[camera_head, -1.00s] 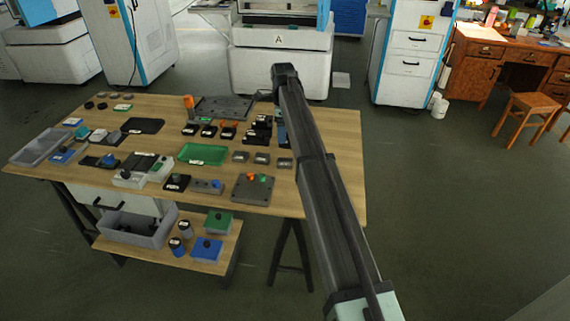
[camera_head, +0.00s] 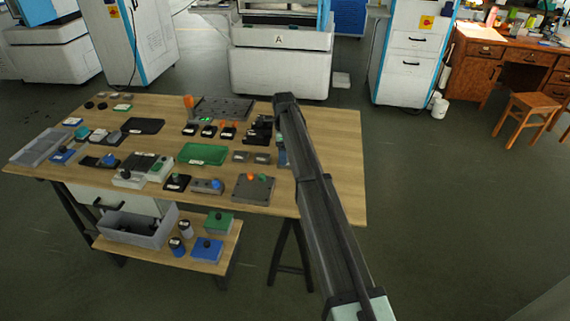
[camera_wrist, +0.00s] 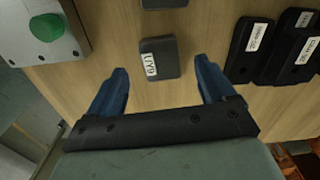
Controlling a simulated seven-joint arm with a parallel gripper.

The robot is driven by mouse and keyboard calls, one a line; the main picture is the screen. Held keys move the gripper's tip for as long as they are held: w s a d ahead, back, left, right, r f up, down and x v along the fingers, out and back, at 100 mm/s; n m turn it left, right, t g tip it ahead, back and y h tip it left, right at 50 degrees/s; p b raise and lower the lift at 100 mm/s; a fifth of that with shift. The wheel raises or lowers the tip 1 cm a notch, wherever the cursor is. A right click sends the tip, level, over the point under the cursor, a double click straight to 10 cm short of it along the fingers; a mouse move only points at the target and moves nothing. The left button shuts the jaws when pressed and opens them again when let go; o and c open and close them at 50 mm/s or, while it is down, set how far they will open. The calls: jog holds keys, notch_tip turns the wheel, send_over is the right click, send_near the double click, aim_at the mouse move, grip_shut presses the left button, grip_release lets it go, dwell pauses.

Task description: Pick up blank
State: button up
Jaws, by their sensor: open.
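A dark grey block with a white label (camera_wrist: 160,58) lies on the wooden table top in the wrist view; it seems to be the blank, though its label is too small to read surely. My gripper (camera_wrist: 162,68) is open, its two blue fingers apart, one on each side of the block's near end. No finger visibly touches it. In the head view my gripper (camera_head: 282,151) is low over the table's right part, partly hidden by my arm. Two similar grey blocks (camera_head: 240,156) (camera_head: 262,158) show to its left; the third in that row is hidden.
A grey fixture with a green knob (camera_wrist: 58,38) stands left in the wrist view. Black labelled blocks (camera_wrist: 252,45) lie close on the right. A green tray (camera_head: 203,153) lies left of the grey blocks. The table's right edge strip (camera_head: 340,165) is clear.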

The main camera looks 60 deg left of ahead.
jog(key=shift+w+d+f, duration=0.1)
jog(key=shift+f, duration=0.9)
jog(key=shift+w+d+f, duration=0.1)
jog(key=shift+f, duration=0.85)
jog(key=shift+c, duration=0.5)
jog(key=c, duration=1.4)
jog(key=shift+r, duration=0.1)
